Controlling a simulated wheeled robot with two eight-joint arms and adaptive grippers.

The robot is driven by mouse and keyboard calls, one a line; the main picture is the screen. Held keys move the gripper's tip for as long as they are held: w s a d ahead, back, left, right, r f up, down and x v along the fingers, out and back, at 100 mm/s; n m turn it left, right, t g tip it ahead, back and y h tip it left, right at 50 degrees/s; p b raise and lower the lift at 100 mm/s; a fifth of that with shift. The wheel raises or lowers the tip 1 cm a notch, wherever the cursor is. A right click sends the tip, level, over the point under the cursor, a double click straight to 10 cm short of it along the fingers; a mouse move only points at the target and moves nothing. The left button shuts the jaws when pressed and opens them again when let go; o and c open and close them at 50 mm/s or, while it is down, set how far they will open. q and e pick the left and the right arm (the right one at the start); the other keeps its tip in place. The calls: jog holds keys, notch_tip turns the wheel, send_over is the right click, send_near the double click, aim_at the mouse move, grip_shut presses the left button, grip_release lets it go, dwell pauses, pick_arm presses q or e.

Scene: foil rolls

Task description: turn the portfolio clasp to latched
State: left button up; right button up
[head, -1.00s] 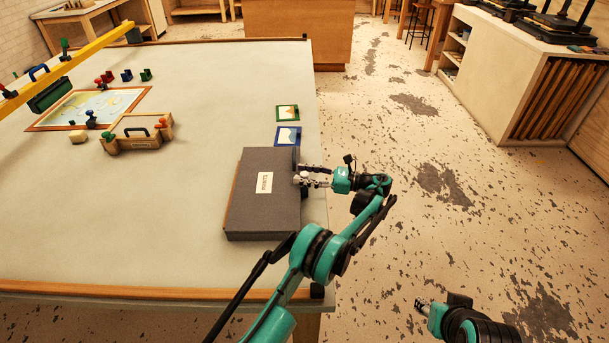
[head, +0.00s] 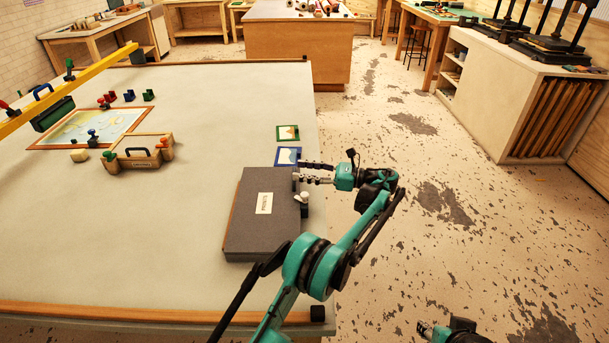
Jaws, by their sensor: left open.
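The grey portfolio (head: 262,225) lies flat on the table's right side, with a white label (head: 264,203) on its cover. A small pale clasp knob (head: 303,198) shows at its right edge; its exact turn is too small to tell. My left gripper (head: 298,173) reaches in from the right over the portfolio's far right corner. Its fingers are open and empty, just beyond the clasp and apart from it. My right gripper (head: 425,328) shows only partly at the bottom edge, low and off the table.
A blue-framed card (head: 288,157) and a green-framed card (head: 288,133) lie beyond the portfolio. A wooden toolbox (head: 140,152), a framed map (head: 75,130) and a yellow beam (head: 80,87) are on the left. The table between them and the portfolio is clear.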

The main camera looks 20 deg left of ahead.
aim_at(306, 195)
pick_arm(q)
jog(key=s+d+f+m+t+h, duration=0.1)
jog(key=d+f+m+t, duration=0.1)
jog(key=f+m+t, duration=0.1)
jog(key=s+d+f+m+t+h+p, duration=0.1)
jog(key=s+f+m+t+h, duration=0.1)
jog(key=t, duration=0.3)
jog(key=s+d+f+m+t+h+p, duration=0.1)
jog(key=s+d+f+m+t, duration=0.1)
jog(key=f+m+t, duration=0.2)
jog(key=shift+s+d+f+t+h, duration=0.1)
jog(key=shift+d+f+t+h, duration=0.25)
jog(key=shift+f+t, duration=0.15)
jog(key=b+x, duration=0.2)
jog(key=x, duration=0.4)
jog(key=shift+w+a, duration=0.25)
jog(key=shift+w, duration=0.05)
jog(key=shift+w+a, duration=0.3)
jog(key=shift+a, duration=0.05)
grip_shut()
